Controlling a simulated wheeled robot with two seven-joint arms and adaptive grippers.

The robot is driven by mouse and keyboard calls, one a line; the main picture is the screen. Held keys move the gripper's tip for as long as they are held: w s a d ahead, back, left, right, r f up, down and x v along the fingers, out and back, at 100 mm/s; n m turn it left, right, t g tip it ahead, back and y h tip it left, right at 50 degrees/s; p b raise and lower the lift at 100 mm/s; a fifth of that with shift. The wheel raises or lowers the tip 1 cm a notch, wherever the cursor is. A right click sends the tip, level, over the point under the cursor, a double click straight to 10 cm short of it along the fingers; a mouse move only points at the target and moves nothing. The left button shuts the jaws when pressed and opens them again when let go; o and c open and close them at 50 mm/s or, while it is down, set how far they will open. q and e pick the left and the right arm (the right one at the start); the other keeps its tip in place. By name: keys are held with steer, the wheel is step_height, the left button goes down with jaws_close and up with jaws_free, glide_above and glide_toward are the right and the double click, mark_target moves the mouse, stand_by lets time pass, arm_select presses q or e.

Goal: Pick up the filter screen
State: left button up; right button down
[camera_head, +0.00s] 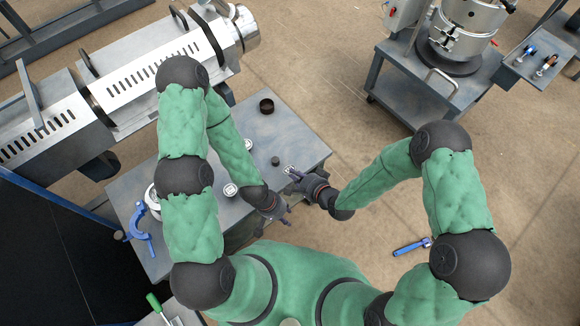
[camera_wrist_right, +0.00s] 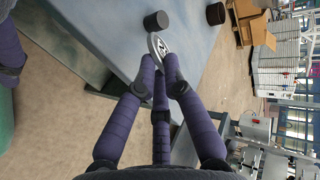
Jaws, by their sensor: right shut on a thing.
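The filter screen, seen as a small silvery disc with a dark patterned face (camera_wrist_right: 158,47), is between the fingertips of my right gripper (camera_wrist_right: 160,62) in the right wrist view. It is tilted up on edge, and the fingers are shut on it. In the head view my right gripper (camera_head: 294,175) is at the near right edge of the grey table, with the bright disc (camera_head: 289,169) at its tips. My left gripper (camera_head: 282,213) hangs by the table's near edge, apart from the disc. Its fingers are too small to tell whether they are open.
On the table (camera_head: 298,138) stand a dark ring (camera_head: 266,106), a small dark cylinder (camera_head: 275,161) close to my right gripper, and pale round parts (camera_head: 230,190). A blue tool (camera_head: 140,235) lies at the left. The extruder (camera_head: 150,70) stands behind.

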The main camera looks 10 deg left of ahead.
steer(key=shift+s+d+f+p+v, duration=0.1)
steer(key=shift+f+p+v, duration=0.15)
steer(key=shift+v, duration=0.7)
steer(key=shift+s+d+f+p+v, duration=0.1)
steer(key=shift+p+v, duration=0.15)
steer(key=shift+v, duration=0.75)
steer(key=shift+d+f+p+v, duration=0.1)
steer(key=shift+f+p+v, duration=0.15)
steer(key=shift+v, duration=0.7)
steer(key=shift+r, duration=0.1)
